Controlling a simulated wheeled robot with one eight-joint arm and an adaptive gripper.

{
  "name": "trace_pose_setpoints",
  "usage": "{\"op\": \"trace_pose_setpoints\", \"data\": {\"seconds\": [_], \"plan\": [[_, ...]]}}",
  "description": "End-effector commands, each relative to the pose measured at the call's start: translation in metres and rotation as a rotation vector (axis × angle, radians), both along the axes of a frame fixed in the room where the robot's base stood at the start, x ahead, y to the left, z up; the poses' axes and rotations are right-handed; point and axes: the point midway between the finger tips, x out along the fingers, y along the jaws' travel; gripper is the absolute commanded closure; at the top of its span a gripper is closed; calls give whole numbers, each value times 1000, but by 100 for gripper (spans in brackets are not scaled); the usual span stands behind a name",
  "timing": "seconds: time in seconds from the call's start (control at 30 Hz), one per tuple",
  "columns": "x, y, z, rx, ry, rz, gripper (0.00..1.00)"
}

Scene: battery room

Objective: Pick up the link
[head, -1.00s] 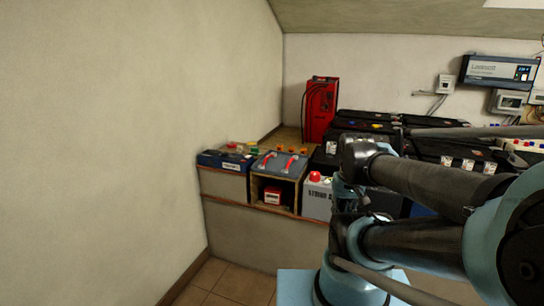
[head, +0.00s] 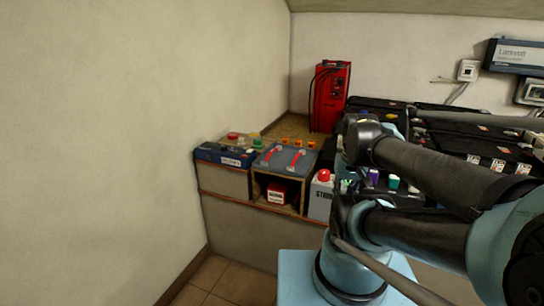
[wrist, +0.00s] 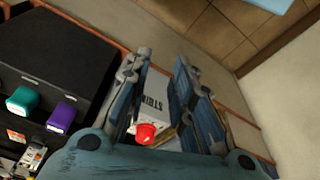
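I cannot make out for sure which thing is the link. My gripper is open and empty in the wrist view (wrist: 165,95), its two fingers spread apart. Between and beyond them shows a pale grey battery (wrist: 155,88) with dark lettering and a red cap (wrist: 145,133). In the head view the same battery (head: 320,200) stands at the bench front, its red cap (head: 324,175) on top. My gripper's fingers are hidden in the head view behind my arm. Left of it is a grey-topped case (head: 280,160) with two red curved pieces.
A red-and-white box (head: 277,194) sits in the opening under the case. A blue battery (head: 225,154) is at the left end. A red charger (head: 330,95) stands behind. Green (wrist: 22,99) and purple (wrist: 62,115) caps sit beside a black battery. Open floor (head: 236,280) lies in front.

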Motion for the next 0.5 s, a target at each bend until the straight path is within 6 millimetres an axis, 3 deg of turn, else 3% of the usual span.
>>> {"op": "trace_pose_setpoints", "data": {"seconds": [0.17,0.5], "plan": [[15,9,14,35,0,-19,78],[94,43,65,183,2,-95,78]]}}
